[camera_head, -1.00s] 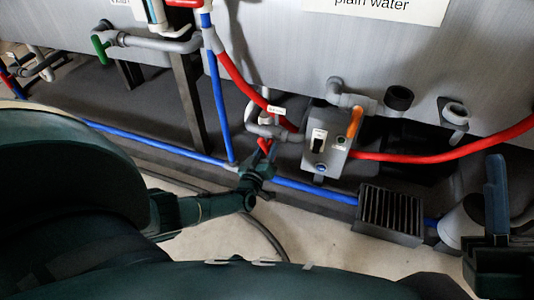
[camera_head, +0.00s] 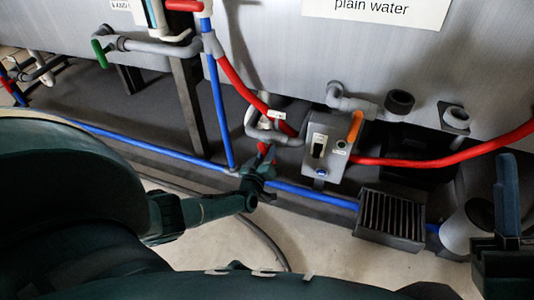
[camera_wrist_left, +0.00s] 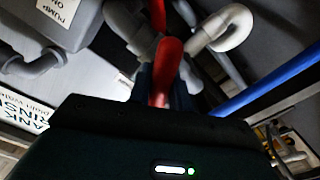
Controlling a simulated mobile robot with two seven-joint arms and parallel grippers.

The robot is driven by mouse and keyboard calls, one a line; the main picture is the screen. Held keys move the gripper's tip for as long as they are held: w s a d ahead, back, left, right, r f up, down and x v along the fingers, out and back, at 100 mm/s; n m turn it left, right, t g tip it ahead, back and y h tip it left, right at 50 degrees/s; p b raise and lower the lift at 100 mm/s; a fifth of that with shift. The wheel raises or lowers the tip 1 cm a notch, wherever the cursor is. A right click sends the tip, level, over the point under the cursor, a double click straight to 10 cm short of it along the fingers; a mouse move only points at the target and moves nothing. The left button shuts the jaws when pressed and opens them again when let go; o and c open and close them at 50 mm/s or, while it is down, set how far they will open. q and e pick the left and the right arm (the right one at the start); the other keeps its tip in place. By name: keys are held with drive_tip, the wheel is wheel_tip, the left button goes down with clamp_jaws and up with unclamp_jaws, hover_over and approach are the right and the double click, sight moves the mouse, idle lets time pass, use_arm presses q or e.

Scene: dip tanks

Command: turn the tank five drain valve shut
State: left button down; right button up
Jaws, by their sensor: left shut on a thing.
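A drain valve with a red lever (camera_head: 264,149) sits on grey pipework below the tank (camera_head: 400,60) whose sign reads "plain water". My left gripper (camera_head: 262,168) is shut on the red lever, reaching it from below. In the left wrist view the red lever (camera_wrist_left: 164,70) stands up between the dark fingers, with pale grey pipe bends just behind it. The fingertips are partly hidden there. A dark upright part at the right edge looks like my right gripper (camera_head: 506,195). It is away from the valve, and its jaw state is unclear.
A grey pump box (camera_head: 328,145) with a switch stands right of the valve, an orange handle (camera_head: 355,126) beside it. A red hose (camera_head: 440,161) and blue pipe (camera_head: 315,196) run close by. A black grate (camera_head: 390,218) and a support leg (camera_head: 188,105) flank the area.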

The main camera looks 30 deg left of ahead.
use_arm(q)
drive_tip(key=shift+m, duration=1)
drive_tip(key=shift+m+p, duration=0.3)
drive_tip(key=shift+m, duration=1.7)
use_arm(e)
drive_tip(key=shift+w+f+m+h, duration=0.2)
drive_tip(key=shift+f+m+h, duration=0.2)
drive_tip(key=shift+m+h, duration=0.3)
drive_tip(key=shift+f, duration=0.1)
use_arm(q)
drive_tip(key=c, duration=1.3)
unclamp_jaws()
drive_tip(key=shift+s, duration=0.1)
